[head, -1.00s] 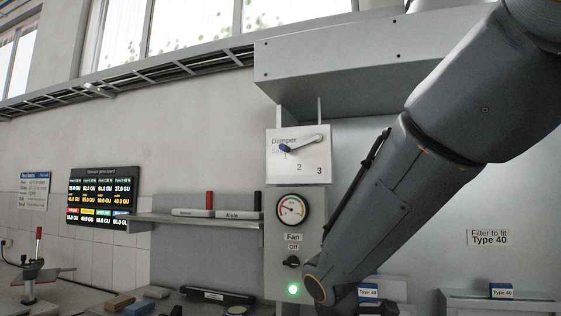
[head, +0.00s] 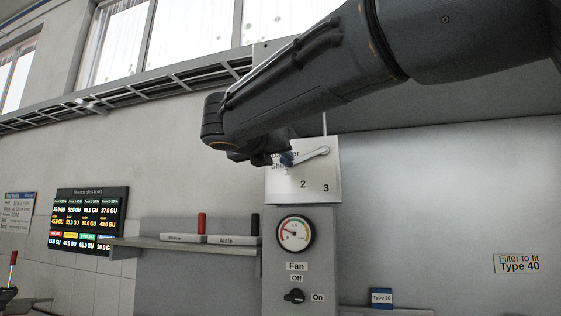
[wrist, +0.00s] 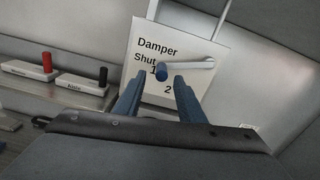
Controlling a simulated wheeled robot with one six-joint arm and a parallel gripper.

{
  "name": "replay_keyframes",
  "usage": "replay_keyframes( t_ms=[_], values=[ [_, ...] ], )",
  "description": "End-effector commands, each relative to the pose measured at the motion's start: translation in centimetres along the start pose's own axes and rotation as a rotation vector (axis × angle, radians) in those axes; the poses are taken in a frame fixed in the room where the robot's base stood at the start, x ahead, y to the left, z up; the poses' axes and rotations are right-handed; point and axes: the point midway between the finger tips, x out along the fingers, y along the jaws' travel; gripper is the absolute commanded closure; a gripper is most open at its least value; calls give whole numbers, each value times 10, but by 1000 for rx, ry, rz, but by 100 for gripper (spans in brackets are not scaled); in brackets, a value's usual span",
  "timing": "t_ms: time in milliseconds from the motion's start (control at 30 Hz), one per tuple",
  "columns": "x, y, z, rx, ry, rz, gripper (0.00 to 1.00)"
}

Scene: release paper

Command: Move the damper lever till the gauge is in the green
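The damper panel (head: 275,190) is white, marked Shut, 1, 2 and 3. Its pale lever arm (head: 308,155) runs left and slightly down from its right-hand end to a blue knob, which shows in the wrist view (wrist: 162,73) near Shut and 1. My gripper (wrist: 169,70) is open. Its blue fingers appear on either side of the knob; I cannot tell whether they touch it. In the head view my wrist hides the panel's upper left. The round gauge (head: 295,233) below has its needle pointing left and slightly up, by the red part.
Below the gauge is the fan switch (head: 293,296), marked Off and On. A shelf (head: 180,245) to the left holds two labelled blocks with red and black handles. A grey hood overhangs the panel. A blue Type 20 box (head: 381,298) stands lower right.

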Motion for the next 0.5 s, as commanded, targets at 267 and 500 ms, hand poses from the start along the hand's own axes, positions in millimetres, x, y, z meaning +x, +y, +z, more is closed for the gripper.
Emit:
replay_keyframes(
  t_ms=[267, 500],
  values=[
    [41, -3, 0, 0, 2, -6, 64],
    [50, -2, 0, 2, 1, -2, 64]
  ],
)
